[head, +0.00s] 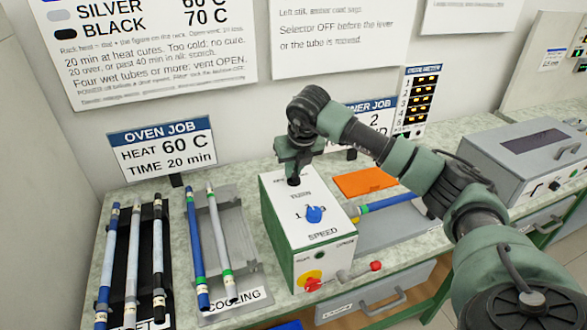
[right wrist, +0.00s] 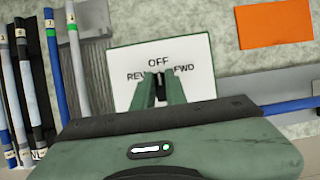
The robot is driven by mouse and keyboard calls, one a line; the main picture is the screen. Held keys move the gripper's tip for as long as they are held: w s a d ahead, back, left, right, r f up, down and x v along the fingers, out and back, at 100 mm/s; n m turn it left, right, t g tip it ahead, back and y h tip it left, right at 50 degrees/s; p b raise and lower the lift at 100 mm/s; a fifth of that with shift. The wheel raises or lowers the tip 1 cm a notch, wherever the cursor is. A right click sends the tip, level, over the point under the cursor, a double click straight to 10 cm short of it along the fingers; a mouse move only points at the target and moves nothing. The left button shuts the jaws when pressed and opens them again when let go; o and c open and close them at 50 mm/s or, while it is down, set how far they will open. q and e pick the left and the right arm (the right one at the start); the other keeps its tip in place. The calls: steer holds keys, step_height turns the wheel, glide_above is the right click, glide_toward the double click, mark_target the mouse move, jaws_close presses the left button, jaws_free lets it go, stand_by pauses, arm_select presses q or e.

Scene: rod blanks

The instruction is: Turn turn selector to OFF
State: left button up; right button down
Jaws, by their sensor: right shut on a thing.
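The turn selector is a small black knob (right wrist: 161,89) at the back of the white top of a green-sided control box (head: 283,246). My right gripper (head: 293,181) comes down onto it from above. In the right wrist view its two green fingers (right wrist: 161,98) are shut on the knob. OFF is printed straight above the knob there, REV to its left and FWD to its right. The fingers hide much of the knob, so I cannot tell exactly where it points. My left gripper is not in view.
Racks of tubes stand left, with a COOLING rack (head: 248,280) beside the box. An orange sheet (head: 359,181) lies right. My right arm spans the right side.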

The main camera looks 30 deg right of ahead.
steer(key=c, duration=1.4)
jaws_free()
steer(key=shift+c, duration=0.2)
steer(key=shift+r, duration=0.1)
steer(key=b+v, duration=0.2)
steer(key=v, duration=0.5)
steer(key=shift+s+r, duration=0.2)
steer(key=shift+r, duration=0.15)
steer(key=shift+f, duration=0.1)
